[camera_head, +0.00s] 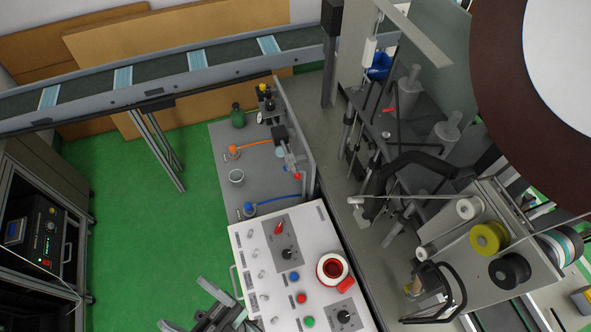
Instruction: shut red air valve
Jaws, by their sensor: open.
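Several small red parts show, and I cannot tell for certain which is the air valve. One small red part (297,176) sits beside the blue fitting and hoses at the right edge of the grey plate (222,158). A red lever-like piece (388,109) lies on the machine further right. My gripper (196,306) is at the bottom edge, partly cut off, left of the white control panel (262,262). It is open, apart from all these red parts, with nothing seen between its fingers.
The control panel carries a red rotary switch (280,229), black knobs and a large red button (333,268). A conveyor (180,72) crosses the back. Green floor at left is clear.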

